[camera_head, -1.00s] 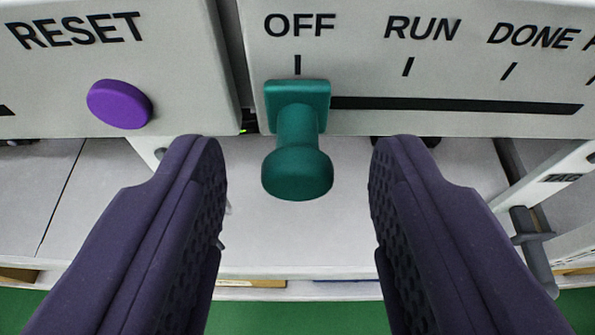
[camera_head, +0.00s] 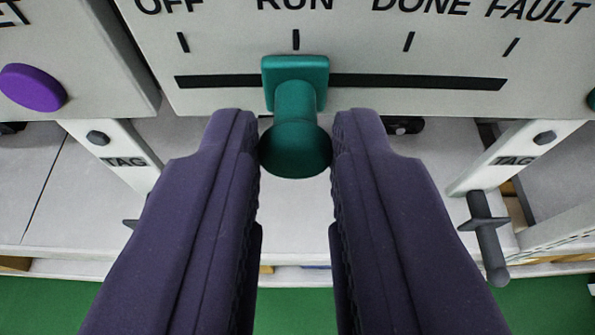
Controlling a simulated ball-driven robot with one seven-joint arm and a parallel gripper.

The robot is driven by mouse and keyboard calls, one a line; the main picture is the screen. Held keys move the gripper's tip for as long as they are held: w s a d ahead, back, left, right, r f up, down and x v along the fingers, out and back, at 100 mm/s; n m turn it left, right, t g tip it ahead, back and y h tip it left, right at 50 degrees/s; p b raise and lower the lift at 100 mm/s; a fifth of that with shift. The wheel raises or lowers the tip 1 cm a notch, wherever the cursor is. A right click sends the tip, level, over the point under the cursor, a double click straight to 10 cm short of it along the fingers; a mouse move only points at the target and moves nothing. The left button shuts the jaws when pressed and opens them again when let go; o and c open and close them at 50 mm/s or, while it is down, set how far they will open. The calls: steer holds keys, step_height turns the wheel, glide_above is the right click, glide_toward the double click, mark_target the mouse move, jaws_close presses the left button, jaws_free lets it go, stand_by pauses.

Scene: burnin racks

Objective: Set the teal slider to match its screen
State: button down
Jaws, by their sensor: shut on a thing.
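The teal slider (camera_head: 295,95) is a square plate with a round knob standing out toward me. It sits on a black horizontal slot (camera_head: 420,82) in a pale panel, directly under the RUN mark (camera_head: 296,39). My gripper (camera_head: 296,140) is shut on the slider's knob, one dark purple finger touching each side. OFF lies to the left, DONE and FAULT to the right. The slider's screen is not in view.
A purple button (camera_head: 33,88) sits on the panel at the left. Below are pale brackets marked TAG (camera_head: 124,161), and a grey handle (camera_head: 487,238) at the lower right. Another teal part shows at the right edge. Green floor lies below.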

steer(key=c, duration=1)
jaws_free()
steer(key=p+v, duration=0.2)
steer(key=v, duration=0.5)
steer(key=shift+s+r, duration=0.2)
steer(key=shift+s, duration=0.15)
